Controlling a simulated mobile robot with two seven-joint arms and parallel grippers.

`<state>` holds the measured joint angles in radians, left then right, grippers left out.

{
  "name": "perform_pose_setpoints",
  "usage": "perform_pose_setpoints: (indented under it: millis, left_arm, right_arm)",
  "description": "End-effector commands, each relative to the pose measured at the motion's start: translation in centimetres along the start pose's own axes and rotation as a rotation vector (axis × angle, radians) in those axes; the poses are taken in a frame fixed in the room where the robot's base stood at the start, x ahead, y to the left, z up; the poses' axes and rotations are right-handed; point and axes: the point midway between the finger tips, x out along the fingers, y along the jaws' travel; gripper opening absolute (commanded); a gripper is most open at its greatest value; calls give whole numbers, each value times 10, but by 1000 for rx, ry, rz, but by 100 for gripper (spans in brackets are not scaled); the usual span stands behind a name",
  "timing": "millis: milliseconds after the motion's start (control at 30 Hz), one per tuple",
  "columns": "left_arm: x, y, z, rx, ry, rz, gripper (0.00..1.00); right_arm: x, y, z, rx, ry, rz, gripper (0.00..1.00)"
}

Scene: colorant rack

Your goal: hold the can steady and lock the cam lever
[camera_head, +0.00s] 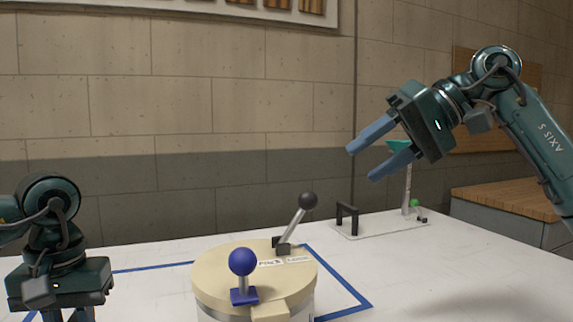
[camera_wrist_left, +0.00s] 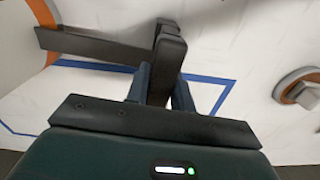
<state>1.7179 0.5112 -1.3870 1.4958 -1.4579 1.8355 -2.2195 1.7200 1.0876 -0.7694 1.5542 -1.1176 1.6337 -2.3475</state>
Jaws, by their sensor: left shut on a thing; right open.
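The can (camera_head: 255,275) has a tan lid and stands on the white table; its lower part is cut off by the frame. The cam lever (camera_head: 296,222), with a black ball knob, tilts up and to the right from the lid's back. A blue ball knob (camera_head: 242,262) stands upright near the lid's front. My left gripper (camera_head: 66,315) is left of the can, its fingertips cut off in the head view. In the left wrist view my left gripper (camera_wrist_left: 160,85) is shut on a black handle (camera_wrist_left: 168,55) joined to a bar. My right gripper (camera_head: 372,160) is open, empty, above and right of the lever.
Blue tape (camera_head: 345,290) marks an area around the can on the table (camera_head: 420,285). A tray with a black bracket (camera_head: 347,218) and a post under a green funnel (camera_head: 400,146) stands behind right. A wooden-topped cabinet (camera_head: 505,197) is at the far right.

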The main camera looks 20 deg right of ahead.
Motion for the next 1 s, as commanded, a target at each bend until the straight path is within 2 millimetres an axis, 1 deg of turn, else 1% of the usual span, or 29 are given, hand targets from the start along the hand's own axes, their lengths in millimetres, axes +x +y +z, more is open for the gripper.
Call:
perform_pose_setpoints:
  millis: [167, 200, 467, 667, 767, 867, 967, 1000]
  left_arm:
    - [-1, 1, 0, 0, 2, 3, 0]
    - [-1, 1, 0, 0, 2, 3, 27]
    - [-1, 1, 0, 1, 2, 2, 48]
    - [0, 0, 0, 1, 1, 1, 49]
    - [-4, 0, 0, 0, 2, 1, 49]
    - [-14, 1, -1, 0, 5, 2, 49]
    - [-32, 1, -1, 1, 6, 3, 49]
    - [-41, 1, -1, 1, 6, 2, 49]
  right_arm:
    - [0, 0, 0, 0, 1, 0, 48]
    - [0, 0, 0, 0, 1, 0, 48]
    - [0, 0, 0, 0, 1, 0, 48]
    - [0, 0, 0, 0, 1, 0, 48]
    - [0, 0, 0, 0, 1, 0, 48]
    - [0, 0, 0, 0, 1, 0, 48]
    - [0, 0, 0, 0, 0, 0, 48]
    - [0, 0, 0, 0, 1, 0, 48]
